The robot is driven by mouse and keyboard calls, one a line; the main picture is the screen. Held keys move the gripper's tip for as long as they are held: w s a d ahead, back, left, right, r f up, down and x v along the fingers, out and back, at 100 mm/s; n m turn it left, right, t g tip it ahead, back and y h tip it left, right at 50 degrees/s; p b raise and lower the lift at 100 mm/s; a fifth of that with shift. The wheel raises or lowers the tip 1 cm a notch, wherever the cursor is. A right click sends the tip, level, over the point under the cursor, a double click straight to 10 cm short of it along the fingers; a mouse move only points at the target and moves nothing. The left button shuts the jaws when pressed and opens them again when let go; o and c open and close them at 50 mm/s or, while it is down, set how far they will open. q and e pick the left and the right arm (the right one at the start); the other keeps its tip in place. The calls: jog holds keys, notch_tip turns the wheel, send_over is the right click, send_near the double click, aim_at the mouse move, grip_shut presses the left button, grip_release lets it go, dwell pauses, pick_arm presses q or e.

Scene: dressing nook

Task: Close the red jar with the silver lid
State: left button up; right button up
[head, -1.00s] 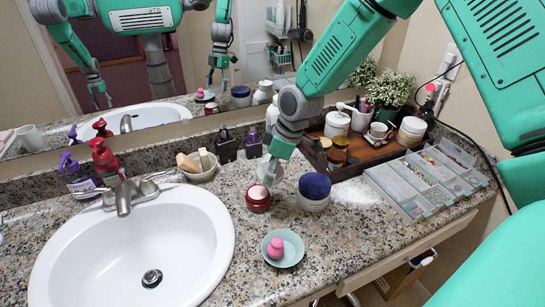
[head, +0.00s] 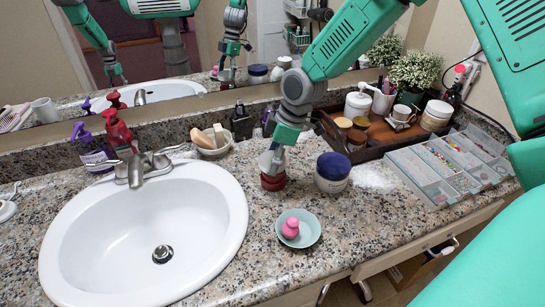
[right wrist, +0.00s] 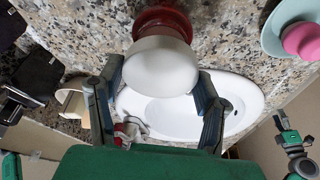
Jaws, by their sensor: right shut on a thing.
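The red jar (head: 273,182) stands on the granite counter to the right of the sink, partly covered from above by my right gripper. My right gripper (head: 272,158) points down over it and is shut on the silver lid (head: 268,163). In the right wrist view the lid (right wrist: 161,67) is a pale, smooth disc between the two fingers, overlapping the red jar (right wrist: 165,18) behind it. I cannot tell whether the lid touches the jar's rim.
A blue-lidded jar (head: 332,172) stands close on the right of the red jar. A small bowl (head: 311,234) with a pink item is in front. A wooden tray (head: 372,152) and clear organizer (head: 432,194) lie right, the sink (head: 85,232) left.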

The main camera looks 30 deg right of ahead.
pick_arm(q)
jog(key=shift+d+r, duration=0.1)
jog(key=shift+d, duration=0.3)
pick_arm(e)
jog(key=shift+d+f, duration=0.1)
jog(key=shift+d, duration=0.3)
pick_arm(q)
jog(key=shift+a, duration=0.2)
pick_arm(e)
jog(key=shift+a, duration=0.3)
jog(key=shift+a+f, duration=0.1)
jog(key=shift+f, duration=0.2)
pick_arm(q)
jog(key=shift+d+f, duration=0.1)
jog(key=shift+f, duration=0.1)
pick_arm(e)
jog(key=shift+f, duration=0.4)
pick_arm(q)
jog(key=shift+r, duration=0.35)
pick_arm(e)
jog(key=shift+d, duration=0.2)
pick_arm(q)
jog(key=shift+r+p, duration=0.1)
jog(key=shift+p, duration=0.25)
pick_arm(e)
jog(key=shift+f, duration=0.9)
dwell(0.3)
jog(key=o, duration=1.2)
